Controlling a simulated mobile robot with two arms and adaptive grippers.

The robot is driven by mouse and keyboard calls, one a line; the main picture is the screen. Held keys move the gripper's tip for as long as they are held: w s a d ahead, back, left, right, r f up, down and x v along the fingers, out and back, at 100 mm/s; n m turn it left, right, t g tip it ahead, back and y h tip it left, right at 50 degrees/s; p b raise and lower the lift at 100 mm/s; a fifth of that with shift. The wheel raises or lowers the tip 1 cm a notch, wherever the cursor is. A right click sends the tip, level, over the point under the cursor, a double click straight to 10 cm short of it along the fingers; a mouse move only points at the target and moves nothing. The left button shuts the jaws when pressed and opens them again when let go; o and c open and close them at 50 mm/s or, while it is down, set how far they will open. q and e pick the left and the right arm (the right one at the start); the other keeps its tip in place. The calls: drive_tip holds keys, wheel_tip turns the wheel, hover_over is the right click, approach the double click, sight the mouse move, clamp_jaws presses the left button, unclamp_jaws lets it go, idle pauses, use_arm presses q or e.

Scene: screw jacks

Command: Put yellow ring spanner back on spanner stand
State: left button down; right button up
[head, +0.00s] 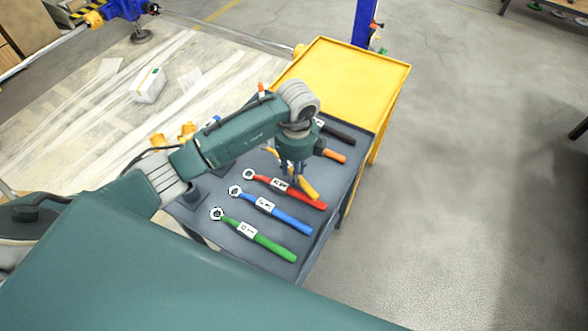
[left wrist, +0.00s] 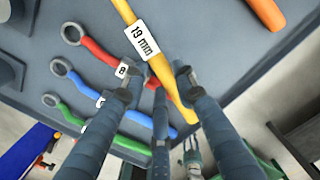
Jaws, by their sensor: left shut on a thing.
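My left gripper (head: 292,172) is shut on the yellow ring spanner (head: 308,189), whose handle end shows below the fingers in the head view. In the left wrist view the yellow spanner (left wrist: 164,76) lies between the fingers, with a white "19 mm" label; its ring end is out of view. It is over the grey-blue top (head: 198,210) that carries the other spanners, apparently the stand. I cannot tell whether it touches that surface. In the head view it is just above the red spanner (head: 313,203).
Blue (head: 291,223) and green (head: 275,247) spanners lie in a row nearer me. An orange-handled spanner (head: 334,156) and a black-handled one (head: 340,134) lie beyond. A yellow table (head: 350,75) stands behind. The floor to the right is clear.

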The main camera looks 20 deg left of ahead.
use_arm(q)
drive_tip(key=shift+r, duration=0.1)
drive_tip(key=shift+f+b, duration=0.3)
drive_tip(key=shift+f, duration=0.1)
drive_tip(key=c, duration=1.8)
unclamp_jaws()
drive_tip(key=shift+f, duration=0.15)
drive_tip(key=o, duration=0.4)
drive_tip(key=shift+o, duration=0.2)
